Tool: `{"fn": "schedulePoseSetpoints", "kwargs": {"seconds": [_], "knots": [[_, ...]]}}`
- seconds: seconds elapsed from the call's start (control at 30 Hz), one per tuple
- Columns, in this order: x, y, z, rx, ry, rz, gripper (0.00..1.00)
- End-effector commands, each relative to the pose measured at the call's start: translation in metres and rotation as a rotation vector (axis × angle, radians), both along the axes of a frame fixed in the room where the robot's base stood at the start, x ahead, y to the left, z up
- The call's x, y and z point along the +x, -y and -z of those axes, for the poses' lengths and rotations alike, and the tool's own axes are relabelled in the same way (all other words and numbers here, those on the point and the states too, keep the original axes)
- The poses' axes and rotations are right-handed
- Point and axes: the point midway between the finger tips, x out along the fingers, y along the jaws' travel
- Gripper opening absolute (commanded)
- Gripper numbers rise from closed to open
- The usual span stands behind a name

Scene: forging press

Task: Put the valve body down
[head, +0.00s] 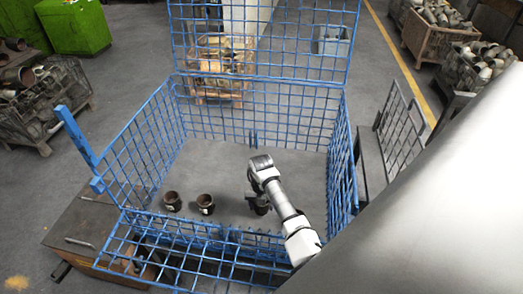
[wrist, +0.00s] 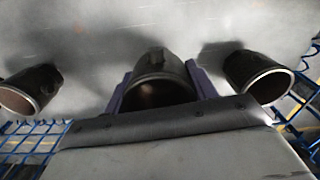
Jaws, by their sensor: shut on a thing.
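My gripper (wrist: 160,88) is shut on a dark, round, open-mouthed valve body (wrist: 157,66), with a purple finger on each side of it. In the head view the held valve body (head: 261,208) shows partly under my wrist, inside the blue wire basket. It is low over the grey basket floor (head: 225,170); I cannot tell whether it touches. Two other valve bodies, one at the left (head: 172,201) and one nearer the middle (head: 205,203), stand on the floor left of my gripper. The wrist view shows one valve body on the left (wrist: 32,88) and one on the right (wrist: 255,75) of the held one.
The blue basket's mesh walls (head: 150,140) surround my gripper, with the lowered front mesh (head: 200,262) on the near side. The basket floor behind the valve bodies is clear. Crates of parts (head: 45,95) stand outside at left and at upper right (head: 437,35).

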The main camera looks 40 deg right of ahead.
Motion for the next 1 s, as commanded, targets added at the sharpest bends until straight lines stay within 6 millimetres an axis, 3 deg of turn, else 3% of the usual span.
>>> {"fn": "schedulePoseSetpoints", "kwargs": {"seconds": [0.83,0.87,1.0], "knots": [[0.0,0.001,0.017,-0.001,0.0,0.0,0.21],[0.0,0.0,0.018,-0.001,-0.001,0.0,0.59],[0.0,0.0,0.017,-0.001,-0.001,0.0,0.77]]}}
